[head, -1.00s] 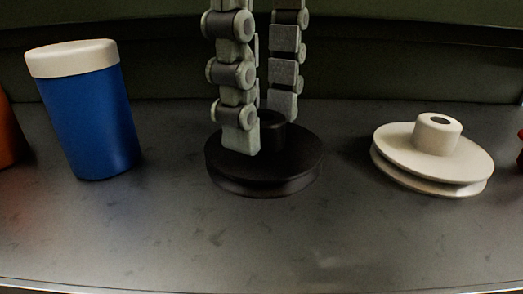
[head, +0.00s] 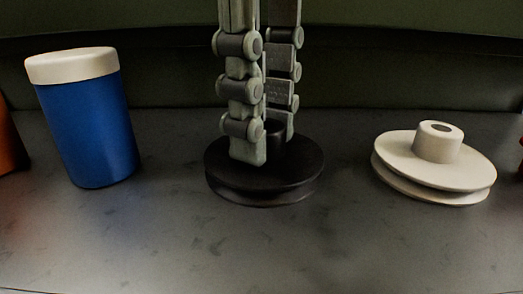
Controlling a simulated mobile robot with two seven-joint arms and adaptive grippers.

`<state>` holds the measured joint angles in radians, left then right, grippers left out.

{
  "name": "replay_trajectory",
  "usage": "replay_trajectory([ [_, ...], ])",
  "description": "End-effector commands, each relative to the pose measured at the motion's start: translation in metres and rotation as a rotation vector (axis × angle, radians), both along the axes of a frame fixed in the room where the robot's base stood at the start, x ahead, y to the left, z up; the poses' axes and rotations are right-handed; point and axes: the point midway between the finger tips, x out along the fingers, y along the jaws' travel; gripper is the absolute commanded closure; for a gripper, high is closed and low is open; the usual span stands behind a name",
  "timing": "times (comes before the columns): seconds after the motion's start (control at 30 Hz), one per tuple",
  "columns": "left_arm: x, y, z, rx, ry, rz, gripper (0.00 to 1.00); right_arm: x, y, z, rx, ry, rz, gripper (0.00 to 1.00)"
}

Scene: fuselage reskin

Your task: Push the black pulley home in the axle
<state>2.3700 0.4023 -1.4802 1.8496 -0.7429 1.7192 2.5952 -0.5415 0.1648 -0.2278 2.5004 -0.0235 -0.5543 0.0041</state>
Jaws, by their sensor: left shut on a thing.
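The black pulley (head: 265,180) sits on the dark grey table in the middle of the head view, its grooved disc flat and its hub upward. My left gripper (head: 263,148) comes down from above with its two jointed fingers on either side of the hub. It is shut on the hub of the black pulley, which shows partly between the fingers. The pulley seems to rest on the table. No axle can be made out in this view. My right gripper is not in view.
A white pulley (head: 435,170) lies on the table at the right. A blue canister with a white lid (head: 88,120) stands at the left. An orange thing and a red thing are cut off at the edges. The table front is clear.

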Motion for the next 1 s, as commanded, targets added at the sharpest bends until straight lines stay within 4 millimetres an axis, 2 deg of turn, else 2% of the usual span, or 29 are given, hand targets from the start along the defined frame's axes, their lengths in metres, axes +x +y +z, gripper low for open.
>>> replay_trajectory([
  [1.0, 0.0, 0.0, 0.022, 0.0, 0.0, 0.0, 1.0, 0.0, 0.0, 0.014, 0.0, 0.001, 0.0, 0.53],
])
